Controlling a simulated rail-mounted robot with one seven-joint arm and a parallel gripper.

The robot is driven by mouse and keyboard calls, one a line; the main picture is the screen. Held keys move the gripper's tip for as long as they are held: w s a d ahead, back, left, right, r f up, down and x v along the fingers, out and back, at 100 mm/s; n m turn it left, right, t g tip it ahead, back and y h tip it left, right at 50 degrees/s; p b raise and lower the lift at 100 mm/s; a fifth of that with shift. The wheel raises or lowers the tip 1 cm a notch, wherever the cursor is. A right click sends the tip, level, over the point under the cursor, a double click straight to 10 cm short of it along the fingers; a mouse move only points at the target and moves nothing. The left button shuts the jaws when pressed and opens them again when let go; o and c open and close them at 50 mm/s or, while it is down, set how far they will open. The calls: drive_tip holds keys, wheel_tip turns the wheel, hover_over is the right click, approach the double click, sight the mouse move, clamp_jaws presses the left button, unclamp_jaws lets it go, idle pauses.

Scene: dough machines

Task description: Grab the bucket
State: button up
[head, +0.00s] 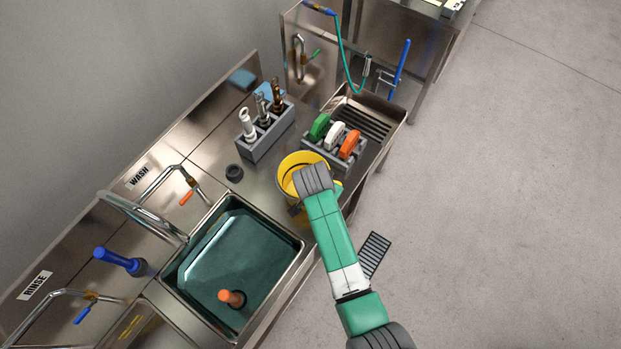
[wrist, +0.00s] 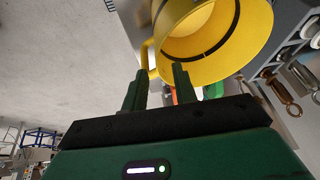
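The yellow bucket (head: 288,167) stands on the steel counter beside the sink, partly covered by my arm in the head view. In the wrist view the bucket (wrist: 225,58) fills the upper right, its round opening facing the camera, with a yellow handle-like part at its left edge. My gripper (wrist: 158,80) is open, its two green fingers apart with a gap between them. The fingertips are close to the bucket's left edge; whether they touch it I cannot tell. In the head view the fingers are mostly hidden under my wrist.
A grey holder (head: 264,141) with several metal tools stands behind the bucket. A rack (head: 330,153) with green, white and orange-handled tools is close to its right. Open floor lies right.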

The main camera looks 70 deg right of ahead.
drive_tip(key=shift+x, duration=3.95)
drive_tip(key=shift+a, duration=0.1)
drive_tip(key=shift+c, duration=0.2)
clamp_jaws()
